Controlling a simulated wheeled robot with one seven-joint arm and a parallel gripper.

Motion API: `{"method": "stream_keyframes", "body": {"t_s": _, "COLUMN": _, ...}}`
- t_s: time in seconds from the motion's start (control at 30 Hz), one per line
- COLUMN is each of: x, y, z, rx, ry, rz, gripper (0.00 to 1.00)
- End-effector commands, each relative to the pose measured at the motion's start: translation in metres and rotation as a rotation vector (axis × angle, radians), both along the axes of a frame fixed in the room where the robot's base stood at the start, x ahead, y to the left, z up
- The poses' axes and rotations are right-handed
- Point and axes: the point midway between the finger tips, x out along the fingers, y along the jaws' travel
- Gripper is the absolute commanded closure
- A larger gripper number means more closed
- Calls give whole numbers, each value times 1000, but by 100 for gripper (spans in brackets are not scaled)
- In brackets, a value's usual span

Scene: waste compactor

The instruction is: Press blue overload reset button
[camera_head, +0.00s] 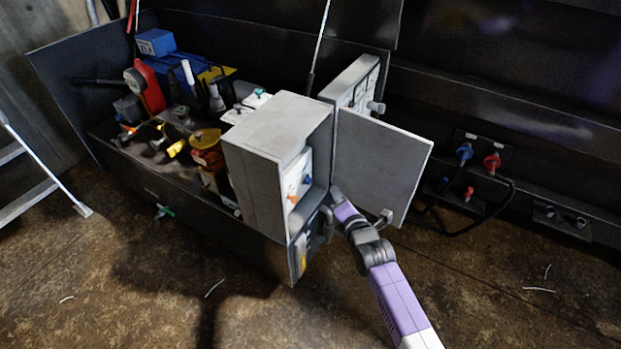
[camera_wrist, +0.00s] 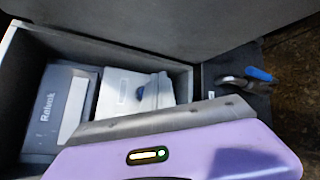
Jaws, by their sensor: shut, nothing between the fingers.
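A grey control box (camera_head: 262,170) stands with its door (camera_head: 375,165) swung open to the right. Inside it, a light panel (camera_head: 299,178) is partly visible. My gripper (camera_head: 328,214) is shut and empty by the lower right of the box opening. Its fingertips are unclear, and I cannot see it touching the button.
The open door stands close to my arm on the right. A lever with a blue handle (camera_wrist: 258,74) shows outside the box. Blue and red plugs (camera_head: 464,153) with black cables are on the wall at right. Tools and bottles crowd the machine's left side. The foreground floor is mostly clear.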

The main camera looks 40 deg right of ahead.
Motion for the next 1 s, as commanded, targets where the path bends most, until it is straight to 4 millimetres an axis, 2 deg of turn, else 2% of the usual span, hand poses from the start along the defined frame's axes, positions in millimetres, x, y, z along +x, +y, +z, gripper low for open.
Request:
{"method": "stream_keyframes", "body": {"t_s": 0.03, "x": 5, "y": 1, "z": -7, "rx": -2, "ry": -2, "rz": 0, "gripper": 100}}
{"method": "stream_keyframes", "body": {"t_s": 0.5, "x": 45, "y": 16, "z": -4, "rx": -2, "ry": -1, "rz": -1, "gripper": 100}}
{"method": "stream_keyframes", "body": {"t_s": 1.0, "x": 48, "y": 17, "z": -3, "rx": -1, "ry": 0, "rz": -3, "gripper": 100}}
